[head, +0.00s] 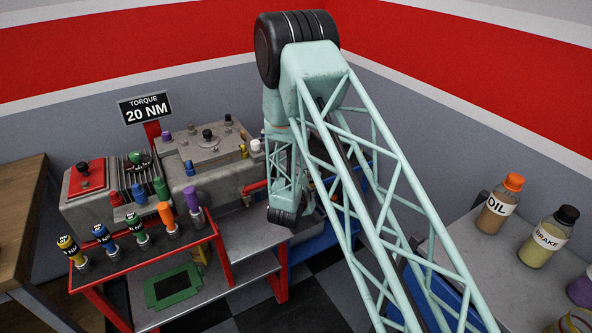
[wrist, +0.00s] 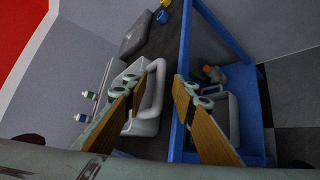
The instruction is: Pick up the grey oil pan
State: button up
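In the wrist view my gripper (wrist: 160,88) is open, its two yellow-padded fingers apart with nothing held between them. A light grey piece with a rounded raised rim or loop (wrist: 153,98) lies on the dark top of a blue-framed cart, partly behind the left finger. It may be the grey oil pan, but I cannot tell for sure. The gap between the fingers lies over this piece's right side and the cart's blue edge.
The blue cart frame (wrist: 185,70) has a lower shelf with a grey bin (wrist: 233,115). A flat grey block (wrist: 136,32) lies farther along the top. In the head view, a red rack (head: 215,240) holds several coloured tools, and oil (head: 497,208) and brake bottles (head: 546,240) stand right.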

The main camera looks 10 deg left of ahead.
grip_shut()
jog(key=shift+r, duration=0.15)
dwell(0.4)
notch_tip(320, 180, up, 10)
jog(key=p, duration=0.1)
jog(key=shift+p, duration=0.35)
dwell(0.4)
dwell(0.5)
